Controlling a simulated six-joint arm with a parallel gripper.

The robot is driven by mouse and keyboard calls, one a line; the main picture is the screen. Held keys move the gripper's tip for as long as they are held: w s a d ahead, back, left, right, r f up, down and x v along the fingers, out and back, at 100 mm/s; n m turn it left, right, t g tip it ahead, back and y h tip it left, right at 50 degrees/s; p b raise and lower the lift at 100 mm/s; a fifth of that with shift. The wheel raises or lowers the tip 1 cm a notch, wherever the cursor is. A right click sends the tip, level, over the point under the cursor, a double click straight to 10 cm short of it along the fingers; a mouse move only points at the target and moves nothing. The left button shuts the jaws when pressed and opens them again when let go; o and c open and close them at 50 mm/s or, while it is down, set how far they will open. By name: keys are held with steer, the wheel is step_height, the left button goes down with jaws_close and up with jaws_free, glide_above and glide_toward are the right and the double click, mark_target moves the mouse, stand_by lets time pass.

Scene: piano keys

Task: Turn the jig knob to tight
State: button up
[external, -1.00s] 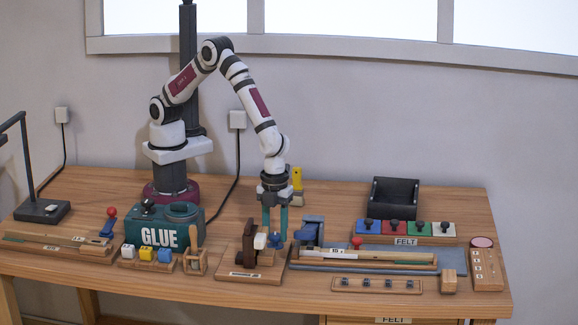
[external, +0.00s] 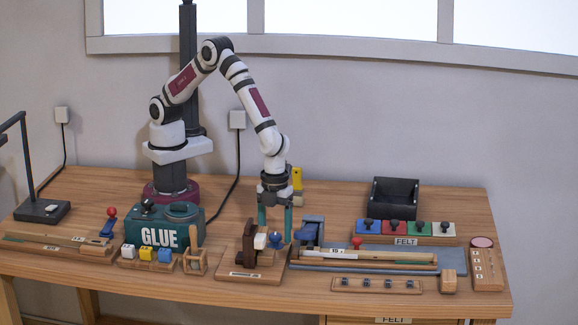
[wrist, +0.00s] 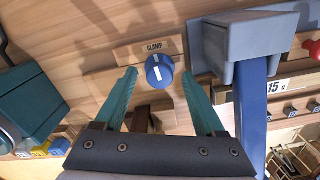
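The jig knob (wrist: 159,71) is a round blue knob with a white pointer line, set on a wooden jig base (external: 236,276) beside a plate marked CLAMP (wrist: 154,47). In the wrist view the pointer lies roughly toward that label. The knob also shows as a small blue shape in the external view (external: 276,239). My gripper (wrist: 159,75) is open, with one teal finger on each side of the knob and visible gaps between. In the external view my gripper (external: 275,231) points down over the jig. Finger height against the knob is hard to tell.
A grey block with a blue bar (wrist: 247,45) stands close to the right finger. A dark brown upright (external: 249,243) is on the jig's left. The green GLUE box (external: 160,228) stands further left, and felt blocks (external: 396,227) sit to the right.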

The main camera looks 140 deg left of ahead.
mark_target(275, 235)
step_height(275, 235, up, 16)
stand_by(0.4)
steer(key=shift+f, duration=0.1)
